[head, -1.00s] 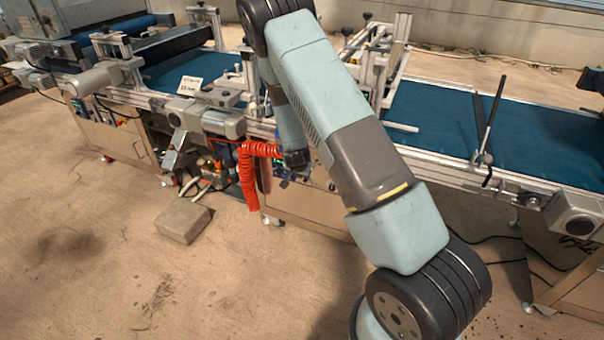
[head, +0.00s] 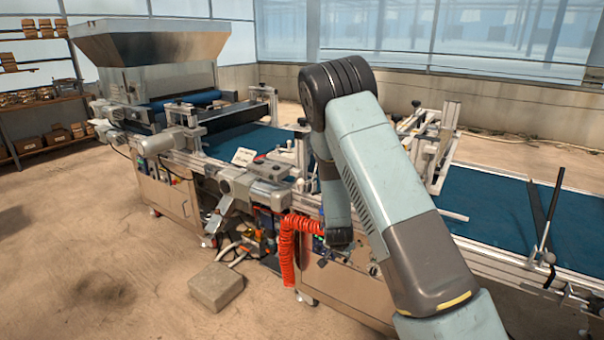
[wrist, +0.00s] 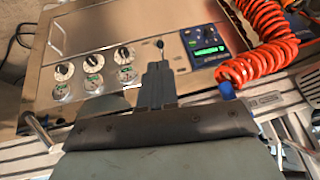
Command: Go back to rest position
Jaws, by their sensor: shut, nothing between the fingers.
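In the wrist view my gripper (wrist: 158,85) is shut, its fingers together with nothing between them. It points at the machine's metal control panel (wrist: 150,30), which has several dials (wrist: 95,62) and a small blue device with a green display (wrist: 205,45). I cannot tell from this view whether the fingertips touch the panel. In the head view my arm is bent over the tray seeder (head: 262,185), and its end hangs down in front of the machine near the red coiled hose (head: 288,250). The fingers are hidden there.
A blue conveyor belt (head: 500,215) runs along the machine to the right, with a dark lever (head: 545,225) standing at its edge. A concrete block (head: 216,287) lies on the floor. A metal hopper (head: 150,45) and shelves (head: 38,90) stand at left. The floor at lower left is clear.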

